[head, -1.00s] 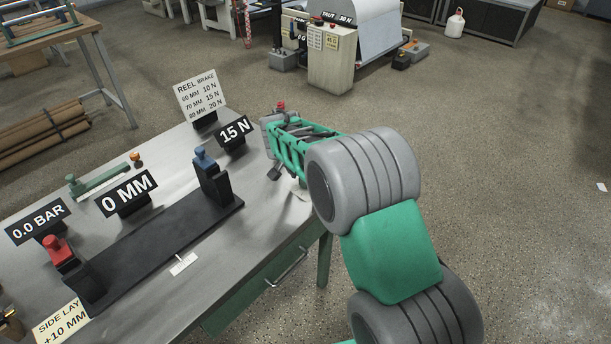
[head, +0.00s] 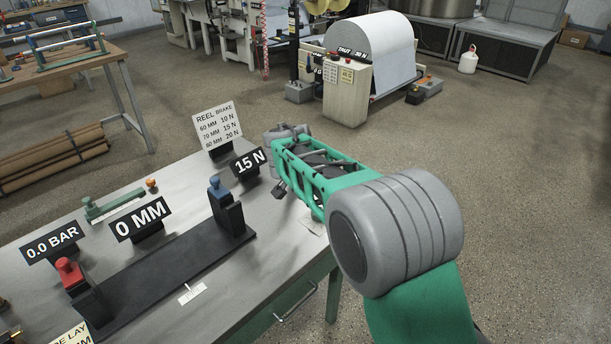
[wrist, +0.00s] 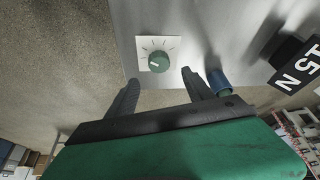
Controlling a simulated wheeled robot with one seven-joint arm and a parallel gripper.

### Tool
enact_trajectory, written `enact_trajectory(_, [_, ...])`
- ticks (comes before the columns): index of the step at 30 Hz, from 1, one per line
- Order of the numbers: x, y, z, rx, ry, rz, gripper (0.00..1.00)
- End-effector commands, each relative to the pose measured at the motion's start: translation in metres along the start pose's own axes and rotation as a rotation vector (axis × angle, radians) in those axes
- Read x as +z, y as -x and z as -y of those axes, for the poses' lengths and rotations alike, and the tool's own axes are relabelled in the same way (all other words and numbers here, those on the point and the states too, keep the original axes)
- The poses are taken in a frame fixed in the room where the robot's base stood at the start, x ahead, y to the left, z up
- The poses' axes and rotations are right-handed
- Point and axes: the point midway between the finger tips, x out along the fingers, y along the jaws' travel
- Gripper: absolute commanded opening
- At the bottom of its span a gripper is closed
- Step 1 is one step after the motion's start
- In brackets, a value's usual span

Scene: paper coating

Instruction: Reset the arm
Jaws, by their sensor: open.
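In the wrist view my gripper (wrist: 161,88) is open, with its two dark fingers apart and nothing between them. Just beyond the fingertips, a green knob (wrist: 158,62) sits on a white dial plate (wrist: 146,46) on the metal table. A small blue cylinder shape (wrist: 218,83) shows beside the right finger; I cannot tell whether they touch. In the head view my green and grey arm reaches over the table's right corner, near the "15 N" sign (head: 249,163). The fingers are mostly hidden there by the arm.
The grey table (head: 228,290) holds a dark fixture (head: 160,275) with a red knob (head: 68,268) and a blue knob (head: 216,187). A "0 MM" sign (head: 140,220) and a "REEL BRAKE" card (head: 217,124) stand behind. A paper roll machine (head: 349,90) stands beyond open floor.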

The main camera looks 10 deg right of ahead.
Motion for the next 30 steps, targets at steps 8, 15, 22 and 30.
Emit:
enact_trajectory(8, [0.013, 0.088, -0.064, -0.069, 0.194, 0.045, 0.6])
enact_trajectory(15, [0.1, 0.166, -0.159, -0.193, 0.548, 0.095, 0.6])
enact_trajectory(22, [0.136, 0.169, -0.182, -0.231, 0.659, 0.106, 0.6])
enact_trajectory(30, [0.136, 0.168, -0.181, -0.229, 0.656, 0.108, 0.6])
